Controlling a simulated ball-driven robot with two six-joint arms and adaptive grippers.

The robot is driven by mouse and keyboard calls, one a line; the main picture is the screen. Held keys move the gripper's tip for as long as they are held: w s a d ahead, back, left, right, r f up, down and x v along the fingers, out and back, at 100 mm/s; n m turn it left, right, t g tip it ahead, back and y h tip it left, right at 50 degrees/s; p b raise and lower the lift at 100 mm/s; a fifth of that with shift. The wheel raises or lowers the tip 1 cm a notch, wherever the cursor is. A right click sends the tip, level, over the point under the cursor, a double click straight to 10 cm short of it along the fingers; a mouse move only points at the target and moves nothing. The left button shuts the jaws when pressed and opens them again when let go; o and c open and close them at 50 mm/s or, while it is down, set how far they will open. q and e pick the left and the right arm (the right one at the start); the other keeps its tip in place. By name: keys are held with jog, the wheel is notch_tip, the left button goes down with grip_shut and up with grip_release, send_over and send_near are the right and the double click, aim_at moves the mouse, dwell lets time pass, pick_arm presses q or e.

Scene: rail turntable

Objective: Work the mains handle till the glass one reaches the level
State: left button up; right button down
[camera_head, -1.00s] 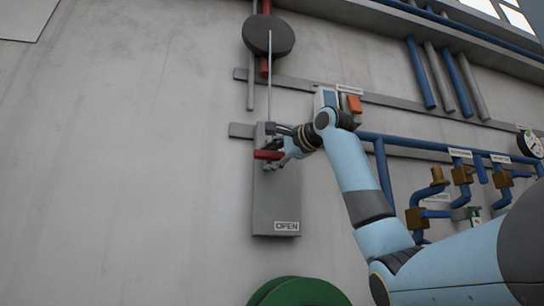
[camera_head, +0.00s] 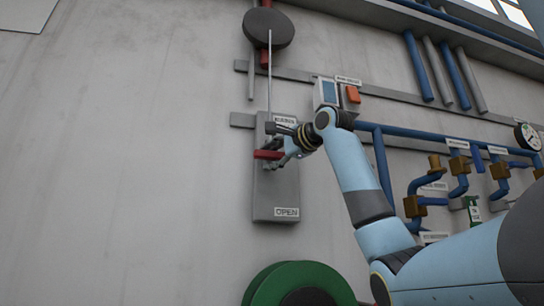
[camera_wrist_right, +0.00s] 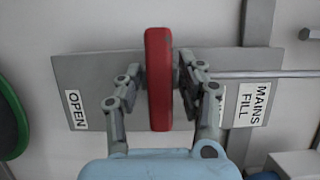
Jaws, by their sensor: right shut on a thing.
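The mains handle is a red bar (camera_head: 268,155) on a grey wall plate (camera_head: 276,193). The plate has an OPEN label at its lower end. In the right wrist view the red handle (camera_wrist_right: 159,80) stands between my fingers, and a MAINS FILL label (camera_wrist_right: 254,103) shows at the plate's other end. My right gripper (camera_head: 280,155) is shut on the handle, and it also shows in the wrist view (camera_wrist_right: 160,85). A thin rod (camera_head: 269,80) runs up from the plate to a dark grey disc (camera_head: 268,28). No glass level is clearly identifiable. My left gripper is out of view.
Blue pipes with brass valves (camera_head: 414,206) and a round gauge (camera_head: 528,136) are on the wall at the right. A box with an orange part (camera_head: 352,94) sits above my wrist. A green reel (camera_head: 300,284) stands below the plate.

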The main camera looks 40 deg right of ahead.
jog(key=c, duration=1.1)
grip_release()
jog(key=shift+r, duration=0.1)
jog(key=shift+s, duration=0.1)
jog(key=shift+s+a, duration=0.25)
jog(key=shift+s, duration=1.7)
jog(key=shift+s+a, duration=0.2)
jog(key=shift+s, duration=1.8)
jog(key=shift+s+a, duration=0.25)
jog(key=shift+s, duration=1.7)
